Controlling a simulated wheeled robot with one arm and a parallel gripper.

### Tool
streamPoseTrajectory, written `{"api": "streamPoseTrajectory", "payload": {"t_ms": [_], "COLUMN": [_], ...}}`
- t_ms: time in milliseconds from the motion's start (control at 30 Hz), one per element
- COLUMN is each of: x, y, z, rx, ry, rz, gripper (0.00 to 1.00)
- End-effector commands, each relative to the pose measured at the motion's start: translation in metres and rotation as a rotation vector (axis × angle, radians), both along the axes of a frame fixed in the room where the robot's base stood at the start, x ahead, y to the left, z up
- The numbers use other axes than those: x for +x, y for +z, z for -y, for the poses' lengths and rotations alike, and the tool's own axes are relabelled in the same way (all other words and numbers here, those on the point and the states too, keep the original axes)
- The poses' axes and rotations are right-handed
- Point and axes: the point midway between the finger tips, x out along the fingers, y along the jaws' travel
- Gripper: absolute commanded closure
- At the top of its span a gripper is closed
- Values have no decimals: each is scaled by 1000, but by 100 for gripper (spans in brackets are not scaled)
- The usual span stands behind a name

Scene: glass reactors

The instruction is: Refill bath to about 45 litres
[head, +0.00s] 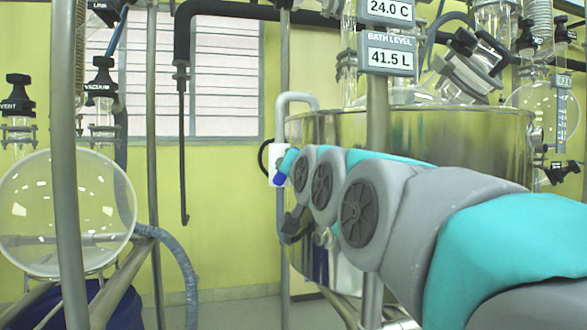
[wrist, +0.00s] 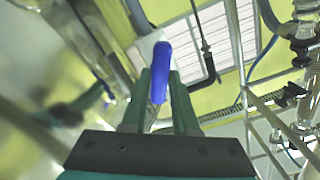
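The bath is a large shiny metal vessel (head: 460,150) at the centre right of the head view, partly hidden behind my arm. The bath level display (head: 389,56) above it reads 41.5 L. A white tap body (head: 275,165) stands at the bath's left side, with a pale bent pipe (head: 297,97) over the rim. Its blue lever (head: 279,179) also shows in the wrist view (wrist: 161,62). My gripper (wrist: 160,82) has its two fingers close together on either side of the lever's end and looks shut on it. Any water flow is hidden.
A round glass flask (head: 65,210) and metal frame poles (head: 67,160) stand at the left. A grey hose (head: 180,258) hangs there. Glassware (head: 495,25) crowds above the bath. A temperature display (head: 389,10) reads 24.0 C. Open floor shows between the flask and bath.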

Motion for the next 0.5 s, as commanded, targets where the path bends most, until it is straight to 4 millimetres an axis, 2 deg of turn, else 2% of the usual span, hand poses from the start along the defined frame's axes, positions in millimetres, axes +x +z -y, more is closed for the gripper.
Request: {"api": "streamPoseTrajectory", "payload": {"t_ms": [33, 267, 500], "x": [0, 0, 0], "y": [-1, 0, 0], "z": [0, 0, 0], "rx": [0, 1, 1], "ry": [0, 0, 0], "rz": [-1, -1, 0], "gripper": [67, 43, 43]}}
